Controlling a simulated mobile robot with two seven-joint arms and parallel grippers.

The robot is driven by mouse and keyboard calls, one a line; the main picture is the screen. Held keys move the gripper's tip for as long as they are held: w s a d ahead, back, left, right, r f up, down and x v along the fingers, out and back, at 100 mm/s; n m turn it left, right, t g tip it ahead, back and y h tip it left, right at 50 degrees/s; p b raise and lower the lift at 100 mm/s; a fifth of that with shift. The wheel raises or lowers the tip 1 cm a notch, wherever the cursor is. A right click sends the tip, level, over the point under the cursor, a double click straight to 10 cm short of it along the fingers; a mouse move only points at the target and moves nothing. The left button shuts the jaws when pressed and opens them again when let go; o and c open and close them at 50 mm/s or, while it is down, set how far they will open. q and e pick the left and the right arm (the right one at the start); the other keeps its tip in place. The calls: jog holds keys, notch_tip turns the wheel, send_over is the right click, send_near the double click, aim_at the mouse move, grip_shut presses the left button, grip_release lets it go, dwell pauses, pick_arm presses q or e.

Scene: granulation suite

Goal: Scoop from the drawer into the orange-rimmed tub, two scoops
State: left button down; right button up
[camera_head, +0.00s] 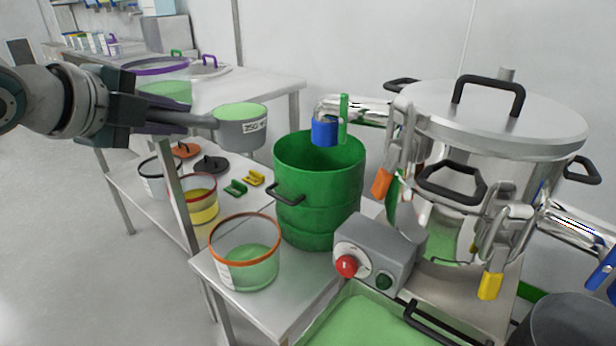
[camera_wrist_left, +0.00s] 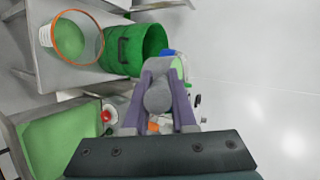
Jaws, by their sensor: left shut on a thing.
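My left gripper (camera_head: 190,122) is shut on the handle of a grey scoop (camera_head: 241,133). The handle shows between the fingers in the left wrist view (camera_wrist_left: 158,97). The scoop is level and full of green powder, held high to the left of the green drum. The orange-rimmed tub (camera_head: 232,272) stands below on the steel table, with green powder inside; it also shows in the left wrist view (camera_wrist_left: 77,38). The drawer (camera_head: 322,312) is open at the bottom, filled with green powder, and also shows in the left wrist view (camera_wrist_left: 70,118). My right gripper is out of view.
A tall green drum (camera_head: 318,195) stands behind the tub. A control box (camera_head: 378,250) with a red knob sits beside the steel vessel (camera_head: 490,120). A red-rimmed tub of yellow powder (camera_head: 201,205) stands left of the drum. The back table (camera_head: 285,88) holds a purple-rimmed tub (camera_head: 157,68).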

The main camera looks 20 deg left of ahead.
pick_arm(q)
jog(key=w+d+f+b, duration=0.1)
jog(key=f+b, duration=0.5)
jog(key=f, duration=0.7)
jog(key=w+d+f+b, duration=0.1)
jog(key=f+b, duration=0.5)
jog(key=f, duration=0.8)
jog(key=shift+d+f+n+b, duration=0.3)
jog(key=shift+d, duration=0.5)
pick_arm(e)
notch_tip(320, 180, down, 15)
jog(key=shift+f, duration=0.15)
